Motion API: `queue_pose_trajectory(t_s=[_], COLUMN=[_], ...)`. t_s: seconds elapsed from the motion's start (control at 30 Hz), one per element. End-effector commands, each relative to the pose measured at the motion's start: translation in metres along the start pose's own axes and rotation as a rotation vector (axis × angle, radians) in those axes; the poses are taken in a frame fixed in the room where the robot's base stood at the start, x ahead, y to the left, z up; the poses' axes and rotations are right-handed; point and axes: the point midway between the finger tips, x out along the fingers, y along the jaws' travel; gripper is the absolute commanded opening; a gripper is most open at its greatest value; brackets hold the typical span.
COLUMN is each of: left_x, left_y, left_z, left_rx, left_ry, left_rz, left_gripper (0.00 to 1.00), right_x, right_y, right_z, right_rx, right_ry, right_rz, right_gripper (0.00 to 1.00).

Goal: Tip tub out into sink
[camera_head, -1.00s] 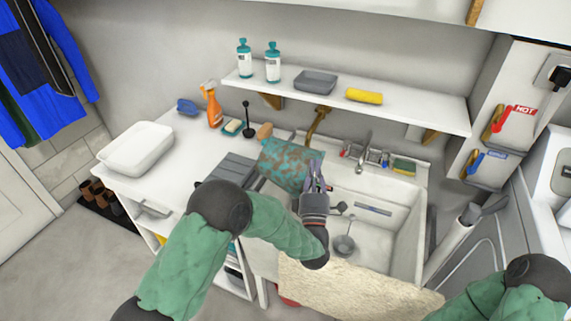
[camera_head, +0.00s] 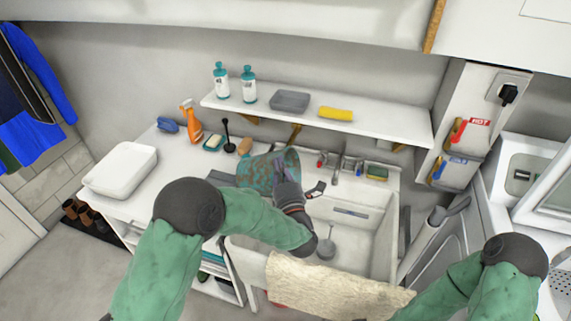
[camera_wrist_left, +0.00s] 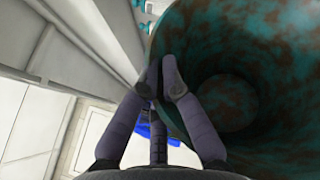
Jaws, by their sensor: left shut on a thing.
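The tub (camera_head: 258,174) is mottled teal and brown. It is held tilted on its side over the left edge of the sink, its open mouth turned to the right. In the left wrist view I look into the tub (camera_wrist_left: 240,60) and see its round bottom; no loose contents show. My left gripper (camera_head: 290,186) is shut on the tub's rim, and its fingers also show in the left wrist view (camera_wrist_left: 163,76). The white sink (camera_head: 372,240) lies below and right of the tub, with a round drain piece inside. My right gripper is out of view.
A shelf (camera_head: 385,127) with bottles, a grey tray (camera_head: 289,101) and a yellow roll (camera_head: 336,113) hangs above. Taps (camera_head: 340,166) stand behind the sink. A white basin (camera_head: 122,170) and orange spray bottle (camera_head: 190,122) are on the left counter. A beige cloth (camera_head: 335,287) hangs over the sink front.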

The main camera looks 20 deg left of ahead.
Motion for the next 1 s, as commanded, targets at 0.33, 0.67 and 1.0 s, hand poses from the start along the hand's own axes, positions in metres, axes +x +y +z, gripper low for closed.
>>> queue_pose_trajectory(t_s=[0.33,0.67,1.0], left_x=[0.004,0.01,0.014], left_y=[0.011,0.02,0.027], left_z=[0.001,-0.001,-0.004], left_rx=[-0.091,-0.219,-0.35], left_ry=[0.049,0.115,0.185], left_rz=[-0.022,-0.064,-0.108], left_gripper=[0.0,0.0,0.0], right_x=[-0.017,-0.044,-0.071], right_y=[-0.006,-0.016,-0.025], right_z=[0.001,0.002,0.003], right_rx=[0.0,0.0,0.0], right_ry=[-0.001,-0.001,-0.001], right_rz=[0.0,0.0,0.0], right_gripper=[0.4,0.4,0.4])
